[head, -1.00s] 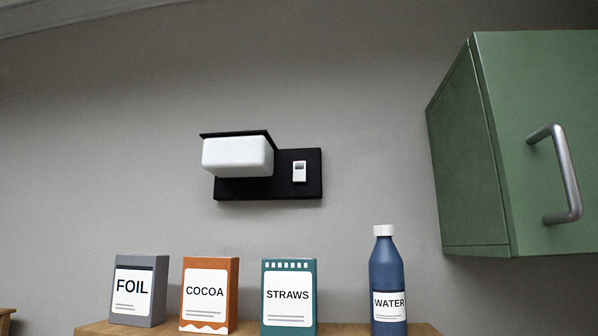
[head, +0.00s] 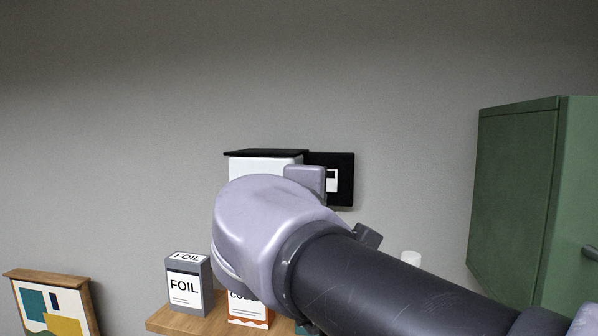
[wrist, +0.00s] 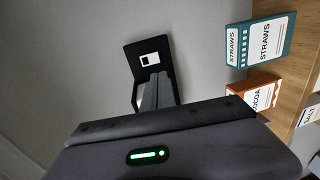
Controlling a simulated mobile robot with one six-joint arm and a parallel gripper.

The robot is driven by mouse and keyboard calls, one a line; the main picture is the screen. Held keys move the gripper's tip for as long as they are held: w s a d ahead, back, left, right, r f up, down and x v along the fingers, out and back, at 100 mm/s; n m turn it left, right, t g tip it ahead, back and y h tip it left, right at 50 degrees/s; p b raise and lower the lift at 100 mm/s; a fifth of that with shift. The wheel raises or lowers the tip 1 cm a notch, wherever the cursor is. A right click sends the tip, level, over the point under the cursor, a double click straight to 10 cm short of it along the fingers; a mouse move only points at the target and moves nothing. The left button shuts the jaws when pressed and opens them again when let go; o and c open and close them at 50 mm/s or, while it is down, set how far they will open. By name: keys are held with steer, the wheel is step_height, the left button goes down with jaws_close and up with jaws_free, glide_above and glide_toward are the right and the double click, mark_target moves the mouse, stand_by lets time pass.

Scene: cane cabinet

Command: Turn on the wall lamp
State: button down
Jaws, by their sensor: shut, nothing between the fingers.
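The wall lamp has a white shade (head: 262,167) under a black top and a black wall plate (head: 343,160). A small white switch (head: 332,180) sits on the plate, partly covered by my arm in the head view. In the wrist view the plate (wrist: 133,57) and switch (wrist: 150,59) show just beyond the tips of my gripper (wrist: 156,78). The gripper is shut and empty, pointing toward the lamp. I cannot tell whether it touches the switch. Its fingers hide much of the shade in the wrist view. The shade shows no clear glow.
A green cabinet (head: 515,190) hangs at the right. A picture panel (head: 50,308) is at lower left.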

mark_target(330, 189)
steer(key=shift+w+a+r, duration=0.1)
steer(key=shift+w+r, duration=0.05)
steer(key=shift+r, duration=0.2)
steer(key=shift+w, duration=0.15)
steer(key=p+x, duration=0.3)
steer(key=x, duration=0.9)
steer(key=shift+w+r+p, duration=0.1)
steer(key=shift+w+p, duration=0.15)
steer(key=shift+p, duration=0.05)
steer(key=shift+w+d, duration=0.3)
steer(key=shift+w, duration=0.25)
